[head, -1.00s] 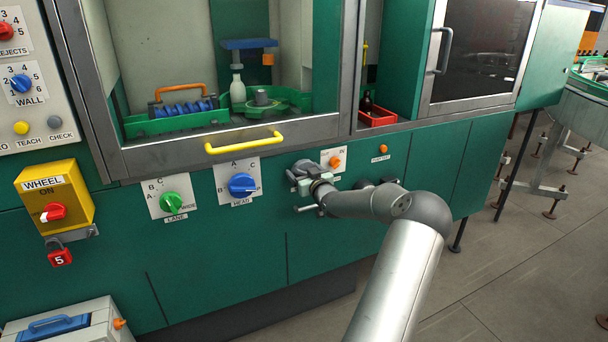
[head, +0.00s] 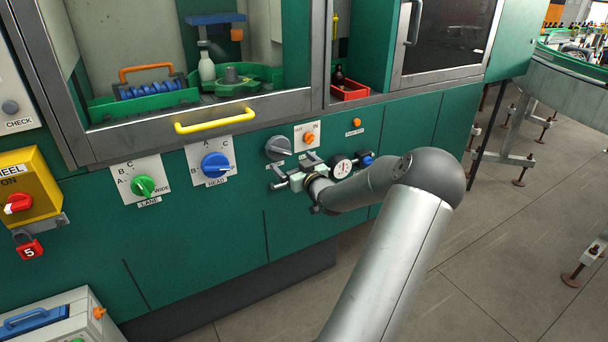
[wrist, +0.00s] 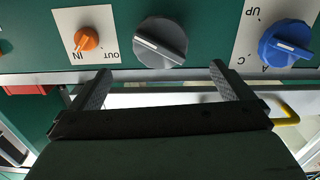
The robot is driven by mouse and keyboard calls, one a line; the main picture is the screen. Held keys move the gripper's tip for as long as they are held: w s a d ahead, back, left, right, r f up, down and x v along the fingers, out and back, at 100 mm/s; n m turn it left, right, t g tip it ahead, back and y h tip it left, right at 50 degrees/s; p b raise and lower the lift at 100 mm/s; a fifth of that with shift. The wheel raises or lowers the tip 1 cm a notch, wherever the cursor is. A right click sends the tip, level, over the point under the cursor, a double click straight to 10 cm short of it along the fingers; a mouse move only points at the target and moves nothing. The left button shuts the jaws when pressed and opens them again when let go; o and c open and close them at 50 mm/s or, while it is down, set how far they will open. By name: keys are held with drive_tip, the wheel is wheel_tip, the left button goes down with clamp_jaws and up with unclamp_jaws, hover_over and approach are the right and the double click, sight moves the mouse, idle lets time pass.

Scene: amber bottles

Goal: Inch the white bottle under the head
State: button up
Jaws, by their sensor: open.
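The white bottle (head: 207,68) stands upright inside the cabinet, beside a green wheel-like part (head: 232,75). The blue head (head: 216,19) is above it, with a dark part between them; I cannot tell whether they touch. My gripper (head: 288,171) is open and empty in front of the panel, just below a grey knob (head: 278,148). In the wrist view the grey knob (wrist: 160,42) appears beyond and between my open fingertips (wrist: 160,69), apart from them. The blue HEAD knob (head: 215,165) is left of my gripper in the head view.
An orange IN/OUT knob (head: 309,138) is close to the grey knob. The green LANE knob (head: 143,186) is farther left. A yellow handle (head: 215,121) sticks out above the knobs. A red tray (head: 350,91) holds a dark bottle.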

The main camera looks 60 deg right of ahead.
drive_tip(key=v, duration=0.6)
drive_tip(key=shift+s, duration=0.2)
drive_tip(key=shift+w+a, duration=0.1)
drive_tip(key=shift+a, duration=0.1)
drive_tip(key=w+a+f+n+g+y+p, duration=0.2)
drive_tip(key=w+a+g+y, duration=0.15)
drive_tip(key=w+a, duration=0.65)
drive_tip(key=a+n+g+p, duration=0.15)
drive_tip(key=a+g, duration=0.35)
drive_tip(key=a, duration=0.9)
drive_tip(key=s+a+r+g+y+p, duration=0.2)
drive_tip(key=s+a+r+g, duration=0.1)
drive_tip(key=s+a, duration=0.7)
drive_tip(key=s+a+r+n+g+y+p, duration=0.1)
drive_tip(key=s+a+r+g+y+p, duration=0.1)
drive_tip(key=s+a, duration=0.9)
drive_tip(key=a+r+g+y, duration=0.1)
drive_tip(key=a+r+g, duration=0.1)
drive_tip(key=a, duration=0.5)
drive_tip(key=shift+a+r, duration=0.3)
drive_tip(key=shift+r, duration=0.2)
drive_tip(key=shift+s+n, duration=0.1)
drive_tip(key=shift+n, duration=0.15)
